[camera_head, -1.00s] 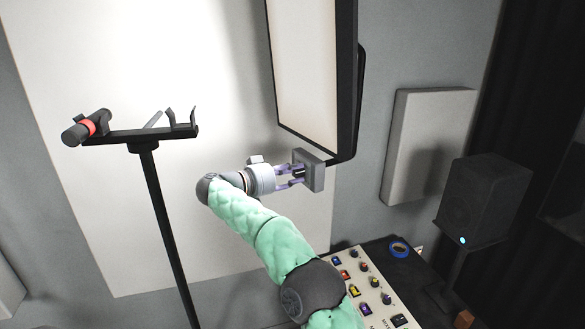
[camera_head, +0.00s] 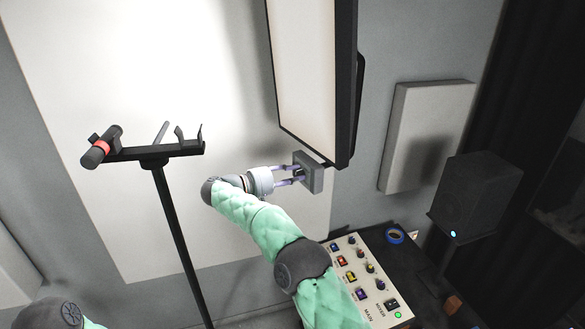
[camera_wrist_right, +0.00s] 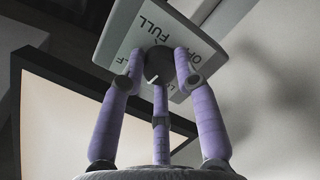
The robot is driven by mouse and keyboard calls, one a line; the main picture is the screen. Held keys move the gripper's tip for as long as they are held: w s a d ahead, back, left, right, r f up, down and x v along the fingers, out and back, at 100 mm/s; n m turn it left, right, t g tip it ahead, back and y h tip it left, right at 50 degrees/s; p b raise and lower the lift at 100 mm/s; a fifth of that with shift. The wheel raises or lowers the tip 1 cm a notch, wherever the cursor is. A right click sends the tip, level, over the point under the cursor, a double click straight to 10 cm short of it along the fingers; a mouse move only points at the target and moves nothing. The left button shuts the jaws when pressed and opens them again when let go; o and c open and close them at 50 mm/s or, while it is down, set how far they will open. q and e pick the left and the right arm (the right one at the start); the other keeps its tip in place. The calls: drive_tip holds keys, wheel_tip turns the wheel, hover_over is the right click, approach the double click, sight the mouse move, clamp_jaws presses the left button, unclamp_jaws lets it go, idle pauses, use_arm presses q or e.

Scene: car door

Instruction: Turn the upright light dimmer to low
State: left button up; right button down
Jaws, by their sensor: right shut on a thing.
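The dimmer is a grey box (camera_head: 314,174) with a white labelled face, mounted below the large upright light panel (camera_head: 305,60). In the right wrist view, its dark round knob (camera_wrist_right: 159,64) has a white pointer mark that shows at the knob's lower edge. Around it I read FULL upside down, and other lettering is partly hidden by fingers. My right gripper (camera_head: 297,177) reaches the box from the left. Its purple fingers (camera_wrist_right: 160,70) are closed around the knob. My left gripper is out of view; only part of that arm shows at the lower left.
A black stand (camera_head: 160,158) with a cradle holds a dark cylinder with a red band (camera_head: 101,146). A control panel (camera_head: 352,270) with several knobs and switches sits below the dimmer.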

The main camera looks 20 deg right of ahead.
drive_tip(key=shift+f+n+g+h+p, duration=0.2)
drive_tip(key=shift+n+p, duration=0.7)
drive_tip(key=shift+n, duration=0.75)
drive_tip(key=shift+f+n+g+h+p, duration=0.1)
drive_tip(key=shift+n+h+p, duration=0.1)
drive_tip(key=shift+n+p, duration=1.05)
drive_tip(key=shift+f+n+g+h+p, duration=0.15)
drive_tip(key=shift+n+p, duration=0.4)
drive_tip(key=shift+n, duration=1.45)
drive_tip(key=shift+r, duration=0.1)
drive_tip(key=c, duration=1)
unclamp_jaws()
drive_tip(key=shift+o, duration=0.4)
drive_tip(key=shift+s+d+r, duration=0.1)
drive_tip(key=shift+r, duration=0.1)
